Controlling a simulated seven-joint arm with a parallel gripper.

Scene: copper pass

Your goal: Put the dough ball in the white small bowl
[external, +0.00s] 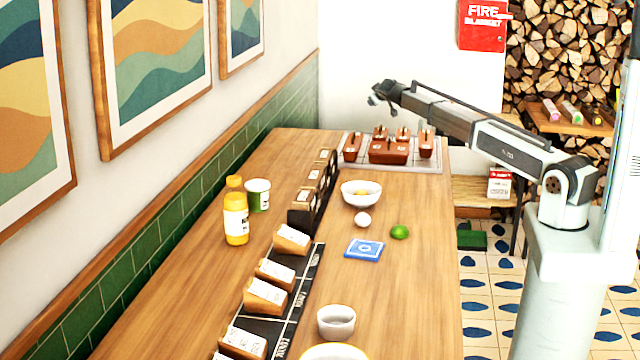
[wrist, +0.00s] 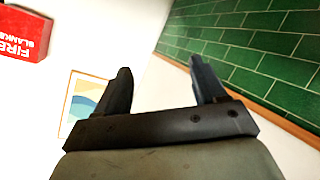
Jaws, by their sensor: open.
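A small off-white ball (external: 362,219), which looks like the dough ball, sits on the wooden counter near its middle. A small white bowl (external: 336,322) stands nearer the camera; no contents show in it. My gripper (external: 377,96) is raised above the far end of the counter, well away from the ball and bowls. In the wrist view my gripper (wrist: 161,82) is open, with nothing between its fingers; neither ball nor bowls show there.
A green lime (external: 400,232) and a blue square item (external: 364,250) lie close to the ball. A yellow bottle (external: 236,222) and a white-green tub (external: 258,195) stand left. Brown blocks on a tray (external: 388,166) fill the far end. Another bowl is cut off at the bottom.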

